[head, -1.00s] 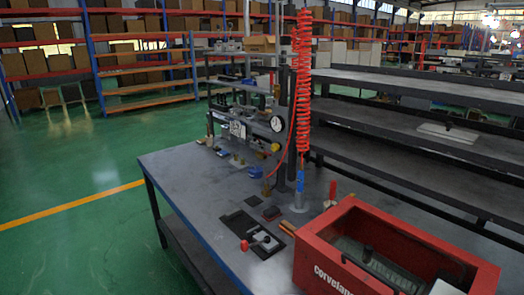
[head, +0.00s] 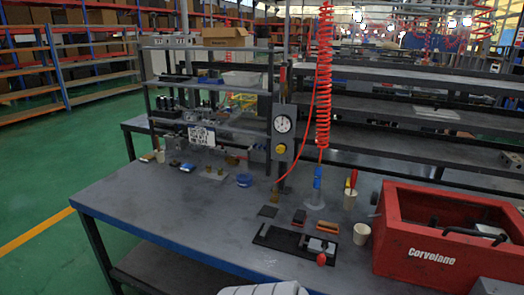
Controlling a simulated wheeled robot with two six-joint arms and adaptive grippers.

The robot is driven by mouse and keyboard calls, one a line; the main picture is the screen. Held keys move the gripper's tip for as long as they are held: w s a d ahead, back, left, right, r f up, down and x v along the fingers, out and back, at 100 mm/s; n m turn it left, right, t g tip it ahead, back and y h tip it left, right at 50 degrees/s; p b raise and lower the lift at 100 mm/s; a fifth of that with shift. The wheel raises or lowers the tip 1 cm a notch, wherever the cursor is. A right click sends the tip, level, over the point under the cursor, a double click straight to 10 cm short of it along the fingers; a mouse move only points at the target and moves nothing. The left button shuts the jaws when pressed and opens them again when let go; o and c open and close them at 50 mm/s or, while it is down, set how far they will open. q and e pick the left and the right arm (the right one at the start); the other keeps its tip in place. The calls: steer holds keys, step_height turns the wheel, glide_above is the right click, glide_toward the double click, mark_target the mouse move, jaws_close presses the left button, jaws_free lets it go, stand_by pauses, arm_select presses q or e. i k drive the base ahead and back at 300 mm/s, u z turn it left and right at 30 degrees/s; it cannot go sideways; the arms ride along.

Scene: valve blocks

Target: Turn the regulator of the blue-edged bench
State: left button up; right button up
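The blue-edged bench (head: 150,205) stands in front of me, its grey top facing me and a blue strip along its front edge. The regulator (head: 281,149) is a yellow knob below a round white dial gauge (head: 283,124). Both sit on a grey upright panel at the back of the bench. A red hose runs close by the panel on its right. Nothing touches the knob.
A red coiled hose (head: 324,80) hangs right of the panel. A red toolbox (head: 430,235) stands on the bench's right. A black tray (head: 275,238) with a small clamp-like tool, cups and small parts lie on the top. The left part of the bench is mostly clear.

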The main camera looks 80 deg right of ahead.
mark_target(281, 148)
steer(key=z, duration=0.45)
steer(key=i, duration=1.1)
steer(key=z, duration=1.6)
steer(key=i, duration=0.85)
steer(key=z, duration=0.85)
